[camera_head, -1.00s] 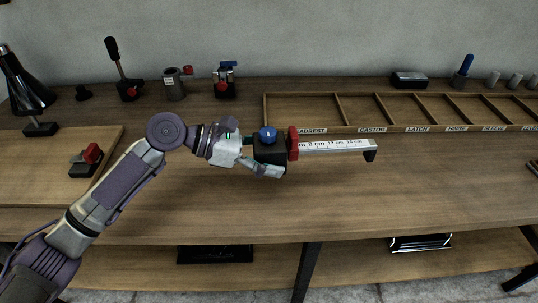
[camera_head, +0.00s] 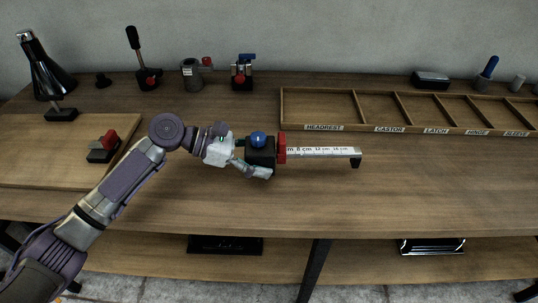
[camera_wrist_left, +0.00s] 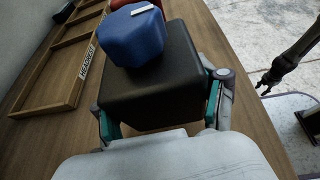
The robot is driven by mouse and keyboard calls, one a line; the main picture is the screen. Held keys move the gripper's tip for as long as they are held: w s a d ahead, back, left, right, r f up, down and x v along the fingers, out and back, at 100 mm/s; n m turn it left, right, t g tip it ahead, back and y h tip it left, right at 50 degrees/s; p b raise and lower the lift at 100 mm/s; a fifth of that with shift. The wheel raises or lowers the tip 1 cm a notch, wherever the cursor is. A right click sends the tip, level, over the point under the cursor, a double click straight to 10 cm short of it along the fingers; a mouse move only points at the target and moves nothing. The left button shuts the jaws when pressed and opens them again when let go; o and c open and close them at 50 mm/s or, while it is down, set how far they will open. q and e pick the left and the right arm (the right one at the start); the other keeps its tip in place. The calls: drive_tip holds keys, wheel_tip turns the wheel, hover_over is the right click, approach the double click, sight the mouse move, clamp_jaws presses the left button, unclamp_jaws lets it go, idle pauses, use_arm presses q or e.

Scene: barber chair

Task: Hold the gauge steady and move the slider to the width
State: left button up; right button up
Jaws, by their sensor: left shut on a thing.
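The gauge is a white ruler bar (camera_head: 325,152) marked in centimetres, with a black block (camera_head: 260,157) at its left end and a black jaw at its right end. A blue knob (camera_head: 258,139) sits on top of the block. The red slider (camera_head: 282,149) is close against the block's right side. My left gripper (camera_head: 257,160) is shut on the black block. The left wrist view shows its fingers on both sides of the block (camera_wrist_left: 160,80), under the blue knob (camera_wrist_left: 135,35).
A wooden tray (camera_head: 300,128) with labelled compartments lies behind the gauge, to the right. A board (camera_head: 40,150) with a red-and-black part (camera_head: 103,147) lies at left. Several fixtures and a black lamp-like cone (camera_head: 43,65) stand along the back. The front of the bench is clear.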

sight(239, 175)
use_arm(q)
drive_tip(key=shift+w+a+f+b, duration=0.2)
drive_tip(key=shift+w+a+f, duration=0.2)
drive_tip(key=shift+a+f, duration=0.55)
drive_tip(key=shift+w+a+f+b, duration=0.25)
drive_tip(key=shift+w+a+f, duration=0.15)
drive_tip(key=shift+a+f, duration=0.5)
drive_tip(key=shift+w+a+f+b, duration=0.2)
drive_tip(key=shift+w+a+f, duration=0.35)
drive_tip(key=shift+a, duration=0.65)
drive_tip(key=shift+s+f, duration=0.15)
drive_tip(key=shift+f, duration=0.4)
